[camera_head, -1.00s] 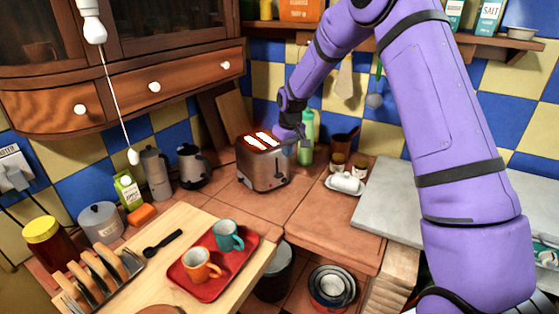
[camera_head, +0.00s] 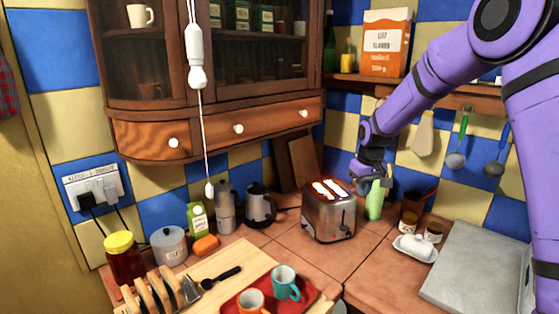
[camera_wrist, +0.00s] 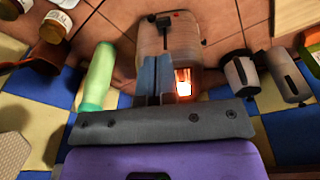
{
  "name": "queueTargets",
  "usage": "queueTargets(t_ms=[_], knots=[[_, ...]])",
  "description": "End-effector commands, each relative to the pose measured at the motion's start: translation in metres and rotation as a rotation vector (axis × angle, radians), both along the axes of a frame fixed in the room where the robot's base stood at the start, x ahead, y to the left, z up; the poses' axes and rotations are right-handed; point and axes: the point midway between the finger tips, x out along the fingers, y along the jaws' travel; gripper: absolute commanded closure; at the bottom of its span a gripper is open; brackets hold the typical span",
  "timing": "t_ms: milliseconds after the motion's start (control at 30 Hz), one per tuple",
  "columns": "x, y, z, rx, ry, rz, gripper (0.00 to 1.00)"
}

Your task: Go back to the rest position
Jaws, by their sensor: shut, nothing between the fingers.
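My purple arm comes in from the right in the head view, and my gripper (camera_head: 362,188) is just right of the toaster's top, in front of a green bottle (camera_head: 375,200). In the wrist view my gripper (camera_wrist: 156,62) shows as two blue-grey fingers side by side, shut and empty, over part of the toaster (camera_wrist: 181,38).
A wooden cabinet (camera_head: 215,133) hangs at upper left, with a pull cord (camera_head: 203,130) before it. A kettle (camera_head: 259,207), moka pot (camera_head: 226,208) and jar (camera_head: 123,258) stand along the wall. A butter dish (camera_head: 414,247) lies right. The grey slab (camera_head: 480,270) is clear.

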Motion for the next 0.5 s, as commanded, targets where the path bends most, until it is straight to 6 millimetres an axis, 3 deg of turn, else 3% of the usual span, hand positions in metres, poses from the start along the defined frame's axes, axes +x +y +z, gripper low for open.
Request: queueTargets(t_ms=[33,200,500], knots=[[-0.012,-0.001,0.021,-0.004,-0.018,-0.007,1.0],[-0.055,-0.003,0.074,-0.012,-0.058,-0.04,1.0],[-0.141,-0.008,0.146,-0.016,-0.129,-0.101,1.0]])
